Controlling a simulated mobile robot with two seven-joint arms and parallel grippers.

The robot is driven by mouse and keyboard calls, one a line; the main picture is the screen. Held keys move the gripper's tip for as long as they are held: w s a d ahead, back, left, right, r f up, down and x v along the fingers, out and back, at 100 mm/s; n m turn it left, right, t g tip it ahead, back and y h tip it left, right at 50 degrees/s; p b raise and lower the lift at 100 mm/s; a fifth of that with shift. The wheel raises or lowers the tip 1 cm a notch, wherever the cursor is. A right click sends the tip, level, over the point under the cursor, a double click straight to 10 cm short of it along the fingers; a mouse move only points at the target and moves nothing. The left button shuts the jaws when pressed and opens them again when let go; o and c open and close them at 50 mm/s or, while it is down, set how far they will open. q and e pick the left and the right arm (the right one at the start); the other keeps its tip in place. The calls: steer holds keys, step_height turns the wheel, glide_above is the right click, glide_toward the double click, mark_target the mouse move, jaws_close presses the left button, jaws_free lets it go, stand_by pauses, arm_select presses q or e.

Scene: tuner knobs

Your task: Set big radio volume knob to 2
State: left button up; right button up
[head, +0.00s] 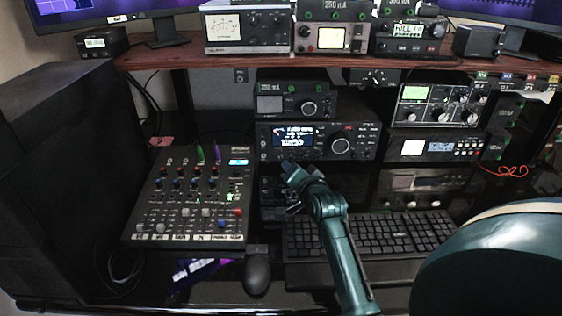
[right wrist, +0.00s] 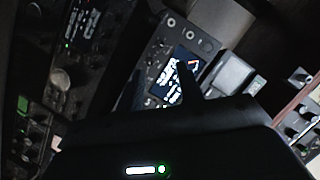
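My right gripper (head: 287,167), on a teal arm, is just below the radio's lower left front. Its fingers are small and dark there, and whether they touch the radio cannot be told. In the right wrist view the radio's screen (right wrist: 187,68) appears tilted, with a dark finger in front of it. My left gripper does not show.
A smaller radio (head: 292,104) sits on top of the big radio. A mixer (head: 195,195) stands to the left, with a mouse (head: 257,273) and keyboard (head: 375,233) in front. More equipment (head: 440,104) fills the right shelves. The wooden shelf edge (head: 280,60) runs above.

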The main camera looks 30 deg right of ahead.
mark_target(280, 158)
steer(key=b+x, duration=0.1)
steer(key=x, duration=0.9)
steer(key=shift+w+f+b, duration=0.1)
steer(key=shift+w+b, duration=0.2)
steer(key=shift+b, duration=0.05)
steer(key=shift+c, duration=0.3)
jaws_close()
